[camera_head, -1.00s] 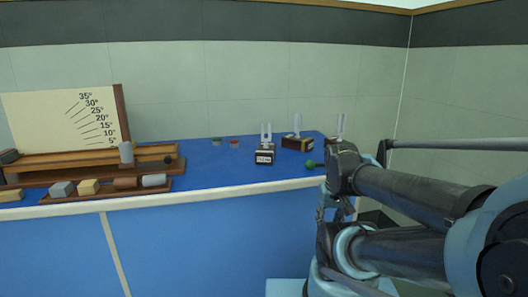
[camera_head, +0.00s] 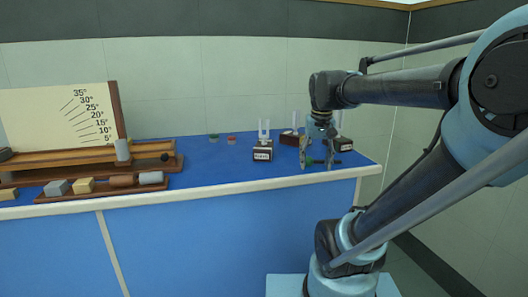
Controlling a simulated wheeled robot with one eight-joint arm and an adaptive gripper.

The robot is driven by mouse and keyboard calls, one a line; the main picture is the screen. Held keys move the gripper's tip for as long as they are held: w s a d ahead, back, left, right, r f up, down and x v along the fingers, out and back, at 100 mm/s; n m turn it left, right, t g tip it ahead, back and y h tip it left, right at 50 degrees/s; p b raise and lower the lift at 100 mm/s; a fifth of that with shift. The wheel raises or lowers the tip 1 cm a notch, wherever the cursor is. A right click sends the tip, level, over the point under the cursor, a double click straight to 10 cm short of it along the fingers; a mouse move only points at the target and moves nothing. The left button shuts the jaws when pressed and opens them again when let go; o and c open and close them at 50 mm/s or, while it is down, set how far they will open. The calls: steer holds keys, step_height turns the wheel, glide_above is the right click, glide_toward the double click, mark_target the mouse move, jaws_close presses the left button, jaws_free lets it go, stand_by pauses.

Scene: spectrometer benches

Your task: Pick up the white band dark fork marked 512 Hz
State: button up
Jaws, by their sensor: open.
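Three tuning forks stand upright on dark boxes at the right end of the blue bench. The nearest fork (camera_head: 264,130) is pale, on a box with a white label (camera_head: 262,156). A third fork (camera_head: 338,122) is mostly hidden behind my arm. The 512 Hz mark and the white band are too small to make out. My gripper (camera_head: 316,166) points down, open and empty, over the bench's front right part, right of the nearest fork.
A green-headed mallet (camera_head: 309,160) lies behind or between my fingers; I cannot tell which. Small green (camera_head: 214,138) and red (camera_head: 232,140) pieces lie farther back. A wooden ramp (camera_head: 60,157) with an angle board and a tray of blocks (camera_head: 105,190) fill the left.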

steer(key=w+a+r+m+g, duration=0.1)
steer(key=w+a+r, duration=1.7)
steer(key=w+r, duration=0.25)
steer(key=f, duration=1.7)
steer(key=shift+w+d+f, duration=0.15)
steer(key=shift+w+d, duration=0.05)
steer(key=shift+w, duration=0.05)
steer(key=shift+c, duration=0.5)
jaws_close()
